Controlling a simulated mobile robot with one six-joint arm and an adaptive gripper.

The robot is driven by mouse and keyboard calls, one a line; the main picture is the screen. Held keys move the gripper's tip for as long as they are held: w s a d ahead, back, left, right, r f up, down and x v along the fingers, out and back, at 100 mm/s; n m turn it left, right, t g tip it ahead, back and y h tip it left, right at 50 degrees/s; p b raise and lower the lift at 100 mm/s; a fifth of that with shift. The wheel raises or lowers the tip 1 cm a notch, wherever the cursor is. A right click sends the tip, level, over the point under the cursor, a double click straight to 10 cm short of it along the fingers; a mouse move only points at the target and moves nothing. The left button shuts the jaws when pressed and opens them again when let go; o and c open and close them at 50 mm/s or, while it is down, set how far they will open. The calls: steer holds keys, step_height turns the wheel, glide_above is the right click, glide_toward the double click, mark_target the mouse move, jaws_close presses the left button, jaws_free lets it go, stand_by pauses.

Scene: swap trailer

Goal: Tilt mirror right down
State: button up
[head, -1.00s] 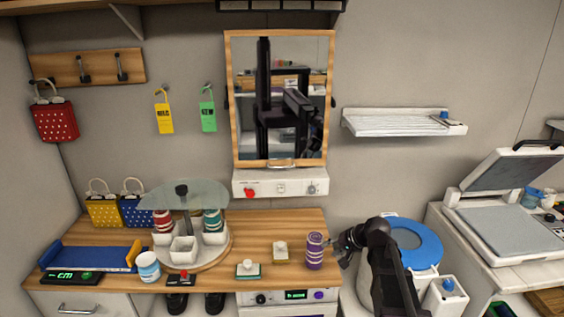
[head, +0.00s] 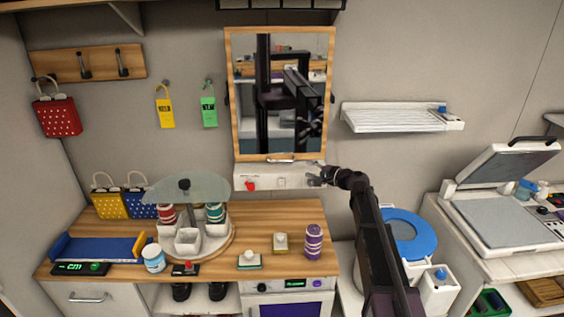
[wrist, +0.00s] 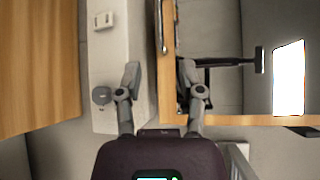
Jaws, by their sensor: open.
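The mirror (head: 280,95) hangs on the wall in a wooden frame, with a small metal handle (head: 281,160) at its bottom edge. My gripper (head: 316,177) is open and empty, just below the frame's lower right corner, in front of the white control box. In the wrist view, turned sideways, my open fingers (wrist: 160,80) straddle the line of the frame's bottom edge. One finger is over the white box near a grey knob (wrist: 102,95); the other is over the mirror frame (wrist: 169,75). The handle (wrist: 161,25) lies farther along that edge, away from the fingers. Contact cannot be told.
The white control box (head: 262,182) with a red knob (head: 250,185) sits under the mirror. A wooden counter (head: 215,262) below holds a carousel, a purple-striped can (head: 313,241) and small items. A white shelf (head: 395,121) is on the wall to the right.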

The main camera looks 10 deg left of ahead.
mark_target(282, 161)
steer(key=b+x, duration=0.2)
steer(key=x, duration=1.1)
steer(key=shift+w+a+f, duration=0.1)
steer(key=shift+w+a, duration=0.1)
steer(key=shift+a, duration=0.15)
jaws_close()
